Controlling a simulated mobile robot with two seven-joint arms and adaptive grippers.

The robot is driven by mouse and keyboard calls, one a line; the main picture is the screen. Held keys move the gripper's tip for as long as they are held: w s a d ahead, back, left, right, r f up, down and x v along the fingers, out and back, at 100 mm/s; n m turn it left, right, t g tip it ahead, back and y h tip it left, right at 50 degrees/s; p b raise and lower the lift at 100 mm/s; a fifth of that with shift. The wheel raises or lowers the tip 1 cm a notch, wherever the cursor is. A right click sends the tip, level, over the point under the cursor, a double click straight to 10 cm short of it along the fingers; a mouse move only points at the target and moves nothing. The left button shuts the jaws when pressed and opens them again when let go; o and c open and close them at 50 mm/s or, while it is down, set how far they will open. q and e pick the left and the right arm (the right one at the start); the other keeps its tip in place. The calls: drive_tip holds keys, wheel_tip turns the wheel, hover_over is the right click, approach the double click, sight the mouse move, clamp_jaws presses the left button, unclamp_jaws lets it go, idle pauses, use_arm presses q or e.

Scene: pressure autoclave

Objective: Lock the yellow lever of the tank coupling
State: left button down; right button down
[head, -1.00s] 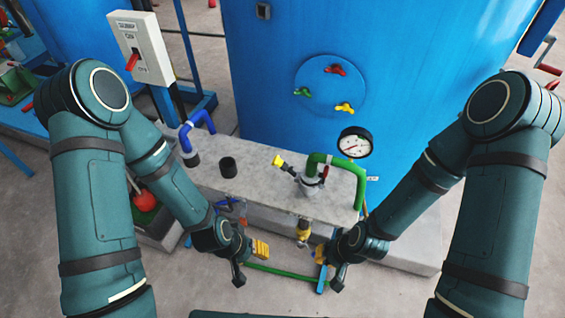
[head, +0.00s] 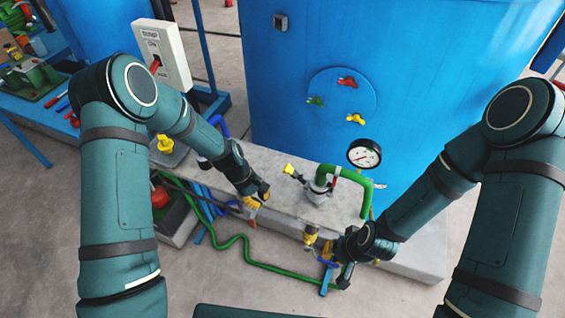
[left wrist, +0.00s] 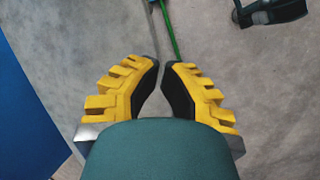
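The tank coupling (head: 318,190) stands on the grey slab at the end of a green pipe elbow (head: 330,170). Its yellow lever (head: 289,169) sticks out to the left, tilted up and away from the coupling body. My left gripper (head: 259,203) is over the slab's front part, left of and nearer than the lever, and apart from it. In the left wrist view its yellow fingers (left wrist: 160,70) have a narrow gap with bare floor behind and nothing between them. My right gripper (head: 332,255) is low in front of the slab beside a blue part; its fingers are too small to judge.
A pressure gauge (head: 364,154) stands right of the coupling. A green hose (head: 262,267) lies on the floor. The blue tank (head: 420,80) rises behind. My left forearm covers part of the slab's left end.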

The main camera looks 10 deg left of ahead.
sight(294, 172)
use_arm(q)
drive_tip(key=w+a+r+n+g+h+p, duration=0.1)
drive_tip(key=w+r+n+p, duration=0.1)
drive_tip(key=w+r+n, duration=0.3)
drive_tip(key=w+r, duration=0.4)
drive_tip(key=r, duration=0.2)
drive_tip(key=shift+w+r+h+p, duration=0.25)
drive_tip(key=shift+h+p, duration=0.05)
drive_tip(key=shift+a, duration=0.1)
drive_tip(key=x, duration=1)
drive_tip(key=shift+s+f, duration=0.15)
drive_tip(key=shift+f, duration=0.05)
drive_tip(key=r, duration=0.1)
drive_tip(key=d+r, duration=0.2)
drive_tip(key=shift+s+d+r, duration=0.2)
drive_tip(key=shift+s, duration=0.05)
